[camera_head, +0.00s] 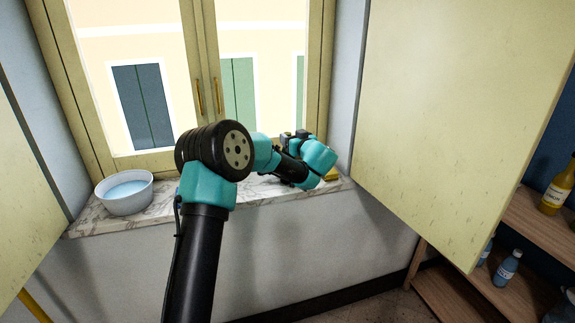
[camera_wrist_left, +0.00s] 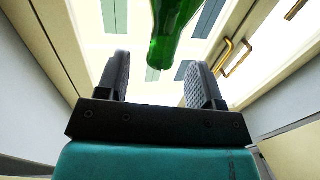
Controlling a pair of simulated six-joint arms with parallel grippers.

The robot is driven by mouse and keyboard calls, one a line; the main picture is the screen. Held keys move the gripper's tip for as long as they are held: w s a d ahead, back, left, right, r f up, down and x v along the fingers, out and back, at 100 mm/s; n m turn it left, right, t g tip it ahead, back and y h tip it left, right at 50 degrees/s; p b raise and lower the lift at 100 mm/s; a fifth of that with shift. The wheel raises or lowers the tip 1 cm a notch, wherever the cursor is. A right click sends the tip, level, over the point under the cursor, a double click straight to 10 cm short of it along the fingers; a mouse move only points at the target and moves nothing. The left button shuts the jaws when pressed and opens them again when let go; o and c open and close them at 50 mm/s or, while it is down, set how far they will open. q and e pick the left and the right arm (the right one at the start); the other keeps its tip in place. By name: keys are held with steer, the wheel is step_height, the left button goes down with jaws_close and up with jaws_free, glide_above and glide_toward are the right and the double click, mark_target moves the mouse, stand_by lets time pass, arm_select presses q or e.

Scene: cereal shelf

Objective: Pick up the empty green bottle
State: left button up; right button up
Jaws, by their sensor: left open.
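The green bottle (camera_wrist_left: 172,30) shows in the left wrist view, coming in from the top edge. I cannot tell how deep between the fingers the bottle reaches. In the head view my left arm extends to the right part of the windowsill. The gripper there is mostly hidden by the wrist, and I cannot make out the bottle.
A white bowl (camera_head: 124,196) with light blue contents sits on the left of the marble windowsill (camera_head: 255,197). A small yellow item (camera_head: 331,174) lies at its right end. A pale open door panel (camera_head: 455,115) stands at right, before wooden shelves (camera_head: 520,247) with bottles. The closed window is behind.

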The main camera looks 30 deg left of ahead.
arm_select(q)
steer(key=shift+x, duration=2.55)
steer(key=shift+f, duration=0.1)
steer(key=shift+c, duration=0.3)
jaws_close()
